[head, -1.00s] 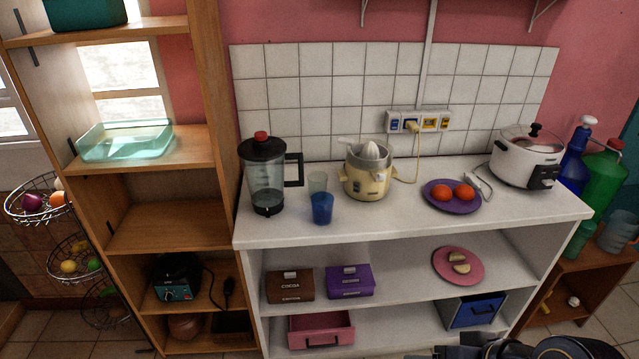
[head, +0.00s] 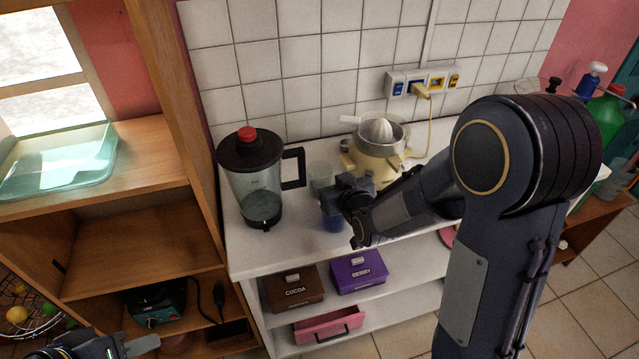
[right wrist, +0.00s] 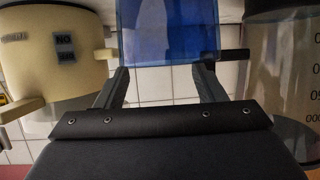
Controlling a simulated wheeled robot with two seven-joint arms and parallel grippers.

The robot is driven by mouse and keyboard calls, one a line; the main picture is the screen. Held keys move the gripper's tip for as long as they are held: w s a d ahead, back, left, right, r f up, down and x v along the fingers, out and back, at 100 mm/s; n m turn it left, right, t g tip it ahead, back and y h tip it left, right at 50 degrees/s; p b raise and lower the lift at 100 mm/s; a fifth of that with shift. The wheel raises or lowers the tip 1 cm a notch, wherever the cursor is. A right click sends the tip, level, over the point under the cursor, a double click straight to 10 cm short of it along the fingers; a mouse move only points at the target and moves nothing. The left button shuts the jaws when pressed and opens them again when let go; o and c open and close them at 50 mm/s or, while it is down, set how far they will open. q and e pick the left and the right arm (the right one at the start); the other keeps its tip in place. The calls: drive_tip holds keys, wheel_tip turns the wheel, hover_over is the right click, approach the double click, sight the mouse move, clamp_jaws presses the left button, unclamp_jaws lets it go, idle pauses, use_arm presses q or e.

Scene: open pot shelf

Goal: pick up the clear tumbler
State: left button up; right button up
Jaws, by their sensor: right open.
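The clear tumbler (head: 320,174) stands on the white counter between the blender and the juicer, behind a blue tumbler (head: 331,222). In the head view my right gripper partly hides both tumblers. My right gripper (right wrist: 163,72) is open, and in the right wrist view the blue tumbler (right wrist: 190,30) is straight ahead, with a fingertip near each side. Whether the fingers reach around it I cannot tell. A paler shape shows through the blue wall. My left gripper (head: 140,345) is only partly in view at the bottom left, away from the counter.
The blender (head: 258,185) stands just left of the tumblers, with its handle towards them. The yellow juicer (head: 374,155) stands close on the right. A tiled wall (head: 300,70) is behind. Cocoa (head: 292,288) and berry (head: 359,272) boxes sit on the shelf below.

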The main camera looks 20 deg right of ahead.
sight(315, 167)
drive_tip(key=p+x, duration=0.1)
drive_tip(key=x, duration=0.5)
drive_tip(key=shift+w+a+r, duration=0.15)
drive_tip(key=shift+a, duration=0.05)
drive_tip(key=c, duration=1.1)
